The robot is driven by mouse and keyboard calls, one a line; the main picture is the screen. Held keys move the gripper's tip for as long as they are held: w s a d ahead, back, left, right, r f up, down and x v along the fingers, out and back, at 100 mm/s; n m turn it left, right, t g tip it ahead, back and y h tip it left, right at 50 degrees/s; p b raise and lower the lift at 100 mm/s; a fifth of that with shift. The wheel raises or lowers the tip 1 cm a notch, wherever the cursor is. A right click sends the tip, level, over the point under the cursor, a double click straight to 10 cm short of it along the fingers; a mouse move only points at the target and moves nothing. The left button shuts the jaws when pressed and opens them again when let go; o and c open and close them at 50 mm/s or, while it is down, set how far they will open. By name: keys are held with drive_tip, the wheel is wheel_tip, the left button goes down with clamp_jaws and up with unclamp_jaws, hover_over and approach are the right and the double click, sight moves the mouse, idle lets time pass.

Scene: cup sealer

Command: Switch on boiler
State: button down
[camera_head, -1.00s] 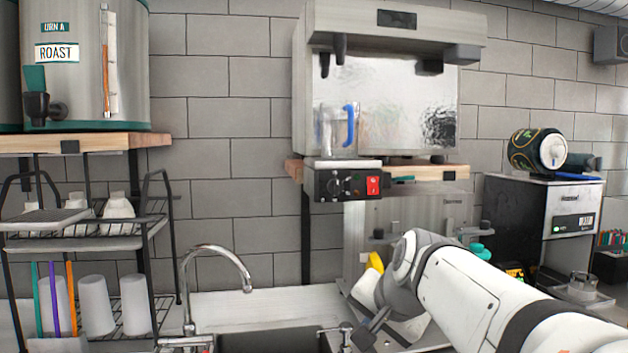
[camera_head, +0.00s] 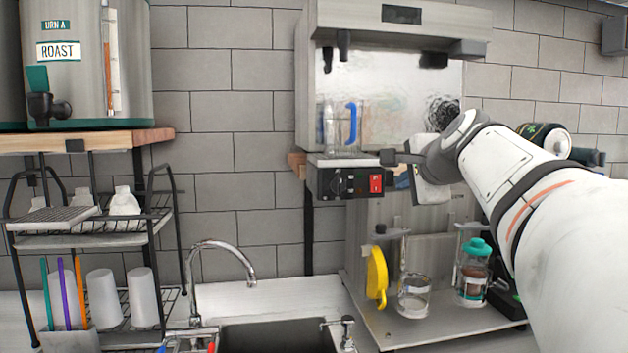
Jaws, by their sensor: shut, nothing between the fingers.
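The steel machine (camera_head: 400,95) on the wall shelf looks like the boiler. Its black control panel (camera_head: 330,183) is at the lower front, with dark knobs and a red rocker switch (camera_head: 376,183) at the right end. Whether the switch is on or off I cannot tell. My gripper (camera_head: 384,157) is shut and empty, pointing left. Its tip is just above and slightly right of the red switch in the picture. I cannot tell the gap between them in depth. My arm covers the right end of the shelf.
A clear jug with a blue handle (camera_head: 352,122) stands above the panel, left of my gripper. Below are a yellow object (camera_head: 377,276), a glass cup (camera_head: 413,300) and a teal-lidded jar (camera_head: 474,268). A tap (camera_head: 232,248) and sink are at lower left.

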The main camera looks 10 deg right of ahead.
sight(376, 192)
drive_tip(key=p+x, duration=0.1)
drive_tip(key=x, duration=0.3)
drive_tip(key=p+x, duration=0.1)
drive_tip(key=x, duration=0.3)
drive_tip(key=r+p+x, duration=0.1)
drive_tip(key=x, duration=0.3)
drive_tip(key=shift+w, duration=0.3)
